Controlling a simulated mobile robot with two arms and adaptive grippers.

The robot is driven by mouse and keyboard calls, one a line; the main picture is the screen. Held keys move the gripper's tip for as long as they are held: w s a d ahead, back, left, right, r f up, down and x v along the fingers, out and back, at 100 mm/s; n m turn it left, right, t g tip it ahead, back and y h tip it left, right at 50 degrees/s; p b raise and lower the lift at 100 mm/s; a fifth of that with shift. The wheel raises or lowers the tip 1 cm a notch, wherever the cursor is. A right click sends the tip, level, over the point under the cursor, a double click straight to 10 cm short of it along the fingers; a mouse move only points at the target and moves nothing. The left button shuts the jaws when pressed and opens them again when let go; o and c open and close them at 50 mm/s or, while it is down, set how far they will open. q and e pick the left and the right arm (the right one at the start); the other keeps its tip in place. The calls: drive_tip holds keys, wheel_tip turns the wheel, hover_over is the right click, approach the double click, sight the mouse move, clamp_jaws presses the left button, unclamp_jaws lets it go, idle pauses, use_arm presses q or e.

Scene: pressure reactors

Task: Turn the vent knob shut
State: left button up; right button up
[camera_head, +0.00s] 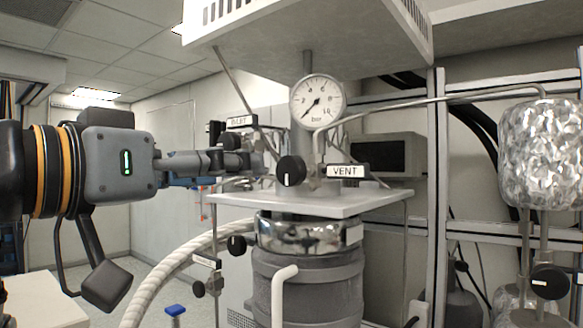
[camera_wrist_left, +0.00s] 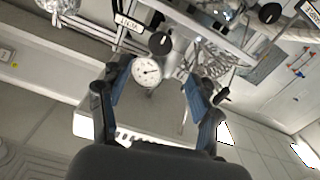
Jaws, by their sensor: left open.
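The vent knob (camera_head: 290,171) is a round black knob with a white line that stands about upright. It sits left of the VENT label (camera_head: 346,171), above the reactor's grey top plate. My left gripper (camera_head: 250,162) reaches in from the left, with its fingertips just left of the knob; I cannot tell the exact gap in depth. In the left wrist view, which is upside down, the blue-padded fingers (camera_wrist_left: 157,76) are spread and empty. The vent knob (camera_wrist_left: 158,44) shows beyond them, beside the VENT label (camera_wrist_left: 128,22). My right gripper is not in view.
A pressure gauge (camera_head: 317,101) stands above the knob, and its dial also shows between the fingers in the wrist view (camera_wrist_left: 148,70). The INLET label (camera_head: 241,122) is behind my fingers. A white hood (camera_head: 320,45) hangs overhead. A foil-wrapped vessel (camera_head: 540,150) is at right.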

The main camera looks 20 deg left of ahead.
sight(286, 170)
use_arm(q)
drive_tip(key=p+x, duration=0.2)
drive_tip(key=x, duration=0.9)
drive_tip(key=shift+w+p, duration=0.15)
drive_tip(key=shift+p, duration=0.15)
drive_tip(key=shift+w+d+f, duration=0.1)
drive_tip(key=shift+w+d, duration=0.05)
drive_tip(key=shift+w, duration=0.3)
drive_tip(key=c, duration=1.2)
drive_tip(key=shift+o, duration=0.2)
